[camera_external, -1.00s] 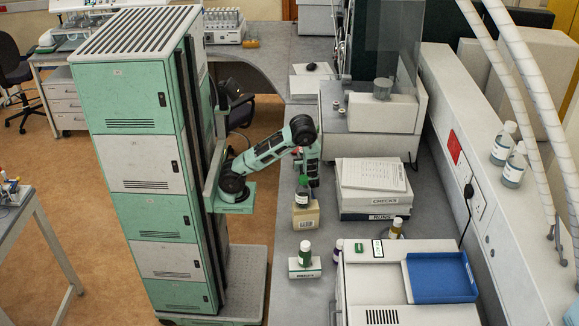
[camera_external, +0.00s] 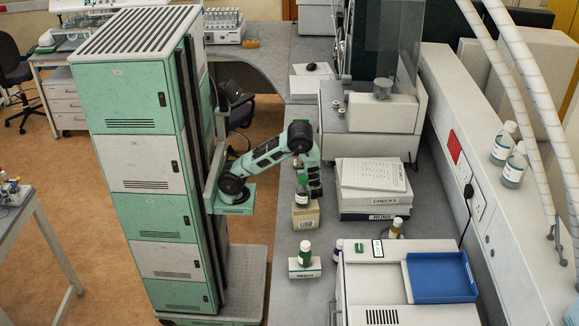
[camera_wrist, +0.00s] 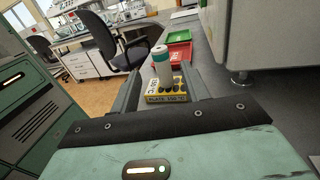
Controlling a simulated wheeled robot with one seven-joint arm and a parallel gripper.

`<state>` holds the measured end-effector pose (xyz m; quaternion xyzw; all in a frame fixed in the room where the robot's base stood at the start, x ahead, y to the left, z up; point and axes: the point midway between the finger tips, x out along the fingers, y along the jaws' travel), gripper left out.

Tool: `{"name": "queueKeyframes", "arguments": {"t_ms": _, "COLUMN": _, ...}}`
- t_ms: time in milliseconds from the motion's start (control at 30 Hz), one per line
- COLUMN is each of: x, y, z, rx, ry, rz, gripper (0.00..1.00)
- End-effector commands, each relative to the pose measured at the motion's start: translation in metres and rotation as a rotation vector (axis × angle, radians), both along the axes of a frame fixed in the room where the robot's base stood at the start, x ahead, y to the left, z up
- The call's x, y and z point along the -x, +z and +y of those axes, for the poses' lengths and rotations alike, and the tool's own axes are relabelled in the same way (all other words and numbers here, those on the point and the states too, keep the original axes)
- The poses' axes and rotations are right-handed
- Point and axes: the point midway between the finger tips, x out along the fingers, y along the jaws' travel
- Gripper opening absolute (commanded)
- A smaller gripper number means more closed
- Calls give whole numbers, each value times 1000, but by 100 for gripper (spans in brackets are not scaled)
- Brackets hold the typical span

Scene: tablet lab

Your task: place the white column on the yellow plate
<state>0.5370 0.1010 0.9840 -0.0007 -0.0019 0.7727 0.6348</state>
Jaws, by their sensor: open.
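The white column (camera_wrist: 163,73), with a teal upper part, stands upright in the wrist view. Its foot appears to rest on the yellow plate (camera_wrist: 178,97), a low block with dark round marks on top and lettering on its front. My gripper (camera_wrist: 165,82) is open, with one finger on each side of the column in this view. The fingers look apart from it, and its distance from the fingertips is hard to judge.
A red tray (camera_wrist: 180,52) and a green tray (camera_wrist: 180,37) lie beyond the column. In the external view a beige box (camera_external: 306,217) carries a green-capped bottle close to my gripper. A stack of white boxes (camera_external: 372,202) stands to the right.

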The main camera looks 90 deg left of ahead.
Motion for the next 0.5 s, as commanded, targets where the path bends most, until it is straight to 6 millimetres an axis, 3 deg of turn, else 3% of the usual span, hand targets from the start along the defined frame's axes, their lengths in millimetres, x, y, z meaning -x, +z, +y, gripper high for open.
{"name": "queueKeyframes", "arguments": {"t_ms": 133, "x": 2, "y": 1, "z": -2, "rx": 6, "ry": 13, "rz": -9, "gripper": 46}}
{"name": "queueKeyframes", "arguments": {"t_ms": 233, "x": 23, "y": 6, "z": 6, "rx": 50, "ry": 108, "rz": -68, "gripper": 46}}
{"name": "queueKeyframes", "arguments": {"t_ms": 367, "x": 80, "y": 11, "z": 15, "rx": 184, "ry": 383, "rz": -273, "gripper": 46}}
{"name": "queueKeyframes", "arguments": {"t_ms": 500, "x": 139, "y": 7, "z": 1, "rx": 361, "ry": 760, "rz": -630, "gripper": 46}}
